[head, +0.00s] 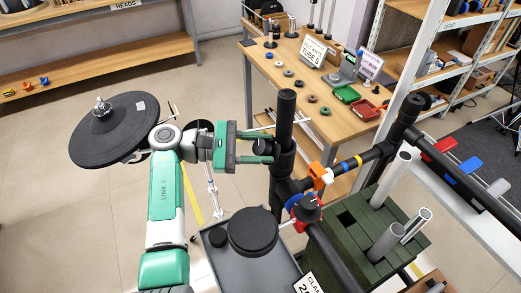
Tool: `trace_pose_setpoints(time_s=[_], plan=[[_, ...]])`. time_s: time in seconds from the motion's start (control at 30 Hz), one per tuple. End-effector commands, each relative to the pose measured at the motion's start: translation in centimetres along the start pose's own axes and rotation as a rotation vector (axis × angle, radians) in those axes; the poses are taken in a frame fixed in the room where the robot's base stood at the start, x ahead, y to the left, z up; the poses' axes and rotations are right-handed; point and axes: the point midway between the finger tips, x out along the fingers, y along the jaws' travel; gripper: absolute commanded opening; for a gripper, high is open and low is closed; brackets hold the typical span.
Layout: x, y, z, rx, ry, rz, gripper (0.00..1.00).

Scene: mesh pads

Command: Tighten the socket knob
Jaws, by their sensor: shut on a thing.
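My gripper (264,148) reaches in from the left, level, with its dark fingers against the left side of an upright black post (286,115). The fingers are shut on a small dark knob (265,145) at the post's side, which I take for the socket knob. The fingers cover most of it, so its turn and its seat against the post cannot be told. Below, on the same black stand, are an orange clamp (319,177) and a round knob with red and blue marks (308,206).
A round black pad (115,125) stands at the left, behind my arm. A smaller black pad (253,232) is over a grey tray (220,255) below the gripper. A dark green crate (372,232) with metal tubes is at the right. A wooden table (300,75) stands behind the post.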

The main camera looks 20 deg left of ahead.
Motion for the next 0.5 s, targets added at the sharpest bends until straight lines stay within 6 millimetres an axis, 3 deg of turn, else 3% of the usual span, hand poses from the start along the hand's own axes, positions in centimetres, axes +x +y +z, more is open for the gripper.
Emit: trace_pose_setpoints(time_s=[0.4, 0.43, 0.5], plan=[[0.01, -0.02, -0.04, 0.004, 0.001, -0.006, 0.14], [0.01, -0.02, -0.04, 0.004, 0.001, -0.006, 0.39], [0.01, -0.02, -0.04, 0.004, 0.001, -0.006, 0.53]])
